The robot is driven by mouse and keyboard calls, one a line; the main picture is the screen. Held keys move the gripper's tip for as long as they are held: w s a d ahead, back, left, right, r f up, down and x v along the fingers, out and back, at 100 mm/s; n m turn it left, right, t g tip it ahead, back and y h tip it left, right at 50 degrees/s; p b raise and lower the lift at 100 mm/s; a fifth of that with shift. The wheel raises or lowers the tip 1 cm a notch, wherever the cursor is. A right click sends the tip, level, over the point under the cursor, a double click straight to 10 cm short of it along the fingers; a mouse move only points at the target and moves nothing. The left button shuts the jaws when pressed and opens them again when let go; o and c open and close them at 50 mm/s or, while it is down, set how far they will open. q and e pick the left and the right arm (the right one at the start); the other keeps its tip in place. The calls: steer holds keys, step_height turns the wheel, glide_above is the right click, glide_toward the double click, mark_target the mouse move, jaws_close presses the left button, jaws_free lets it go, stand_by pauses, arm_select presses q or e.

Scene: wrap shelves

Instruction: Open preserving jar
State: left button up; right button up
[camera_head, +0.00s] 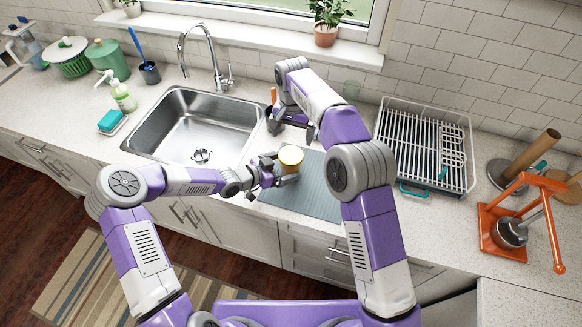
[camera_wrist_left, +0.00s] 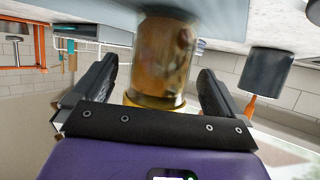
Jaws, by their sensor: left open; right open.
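The left wrist view, which is upside down, shows the jar (camera_wrist_left: 165,60) between the spread fingers (camera_wrist_left: 157,72), with brownish contents and a yellow rim at the bottom of the picture. Visible gaps separate jar and fingers there. My right gripper (camera_head: 287,117) is open above and behind the jar, empty; its fingertips are hard to make out.
A dark cup with an orange-handled utensil (camera_head: 273,96) stands behind the jar; the cup (camera_wrist_left: 278,75) shows in the wrist view. The sink (camera_head: 150,128) is left, a dish rack (camera_head: 468,135) right. An orange stand (camera_head: 500,246) is farther right. The grey mat (camera_head: 315,195) has free room.

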arm_select(q)
steer(key=shift+w+d+f, duration=0.25)
steer(key=shift+w+d, duration=0.1)
steer(key=shift+d, duration=0.05)
steer(key=shift+w+d+f, duration=0.1)
steer(key=shift+w+d, duration=0.05)
steer(key=shift+d, duration=0.15)
steer(key=shift+c, duration=0.3)
